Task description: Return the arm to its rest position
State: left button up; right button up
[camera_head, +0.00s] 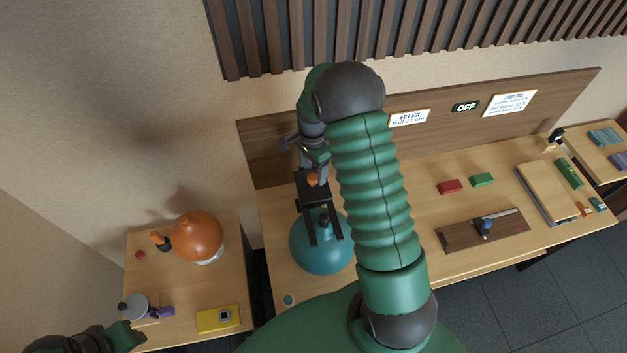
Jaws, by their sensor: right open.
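My right arm, green with a ribbed sleeve, rises up the middle of the view and bends down at a dark joint. My right gripper (325,241) hangs from it, with two dark fingers apart. They are seen over a large teal ball (318,262) with a dark knob (323,218) on top. The knob shows between the fingers. I cannot tell whether the fingers touch the ball. Part of my left arm shows in the bottom left corner; its gripper is not seen.
An orange ball (197,236) sits on the left table (150,275).

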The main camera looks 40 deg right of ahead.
jog(key=shift+r, duration=0.75)
jog(key=shift+f, duration=0.1)
jog(key=shift+a+f, duration=0.15)
jog(key=shift+a, duration=0.05)
jog(key=s+a+f+n+t+b, duration=0.1)
jog(key=s+a+f+n+b, duration=0.2)
jog(key=s+a+n+b, duration=0.3)
jog(key=s+a+f+n+t+b, duration=0.1)
jog(key=s+a+f+n+b, duration=0.2)
jog(key=s+a+n+b, duration=0.3)
jog(key=shift+s+a+n+t+b, duration=0.25)
jog(key=shift+a+n+b, duration=1.65)
jog(key=shift+a+n, duration=1.6)
